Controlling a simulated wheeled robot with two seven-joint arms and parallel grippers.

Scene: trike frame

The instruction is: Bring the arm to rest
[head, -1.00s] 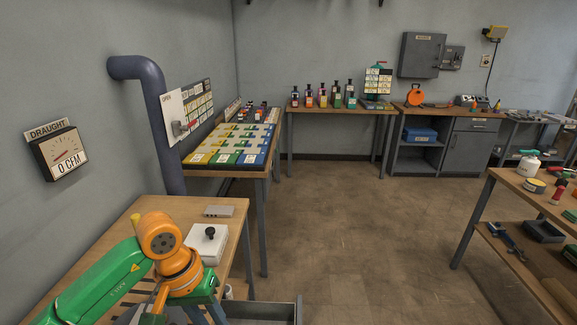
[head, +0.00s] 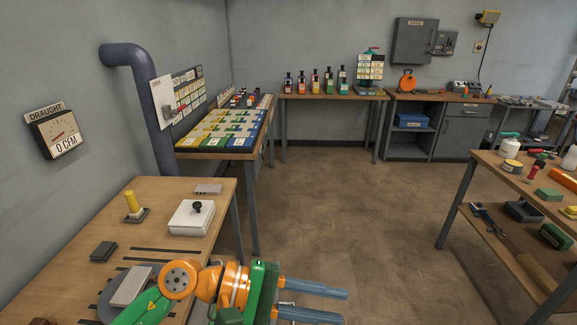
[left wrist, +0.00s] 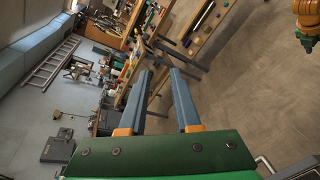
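My left arm comes in from the bottom left of the head view, green with orange joints. Its left gripper (head: 345,306) points right, past the right edge of the near-left table (head: 165,205), over the floor. Its two blue-grey fingers are apart with nothing between them. The left wrist view also shows the fingers (left wrist: 160,75) apart and empty, with floor and distant benches beyond. An orange and green part, apparently of my other arm, shows at the top right of the left wrist view; its fingers are not seen.
The near-left table holds a white box with a black knob (head: 192,217), a yellow-handled piece (head: 132,206), a dark block (head: 103,251) and a small grey block (head: 208,189). A cluttered bench (head: 489,158) stands at the right. The middle floor (head: 340,200) is clear.

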